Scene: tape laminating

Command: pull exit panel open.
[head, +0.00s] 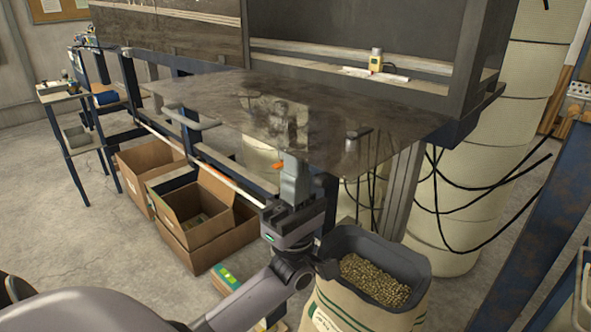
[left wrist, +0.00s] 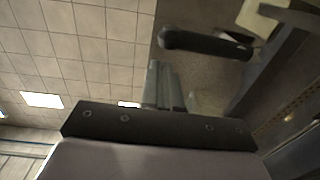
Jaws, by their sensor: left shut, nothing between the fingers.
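The exit panel (head: 250,108) is a dark, glossy, scuffed plate jutting out from the machine's front, tilted, with reflections on it. It has a grey bar handle (head: 190,119) near its left end and a smaller handle (head: 357,133) towards the right. My left gripper (head: 294,160) points upward at the panel's near edge, between the two handles; contact cannot be told. Its fingers are shut and empty. In the left wrist view the fingers (left wrist: 165,82) point up beside a dark bar handle (left wrist: 205,44), apart from it, with the panel (left wrist: 205,78) behind. My right gripper is out of view.
Open cardboard boxes (head: 206,205) stand on the floor left of my arm. A sack-like bin of pellets (head: 375,278) stands close to its right. A yellow device (head: 376,62) sits on the machine ledge. Black cables hang at the right by large pale drums (head: 470,190).

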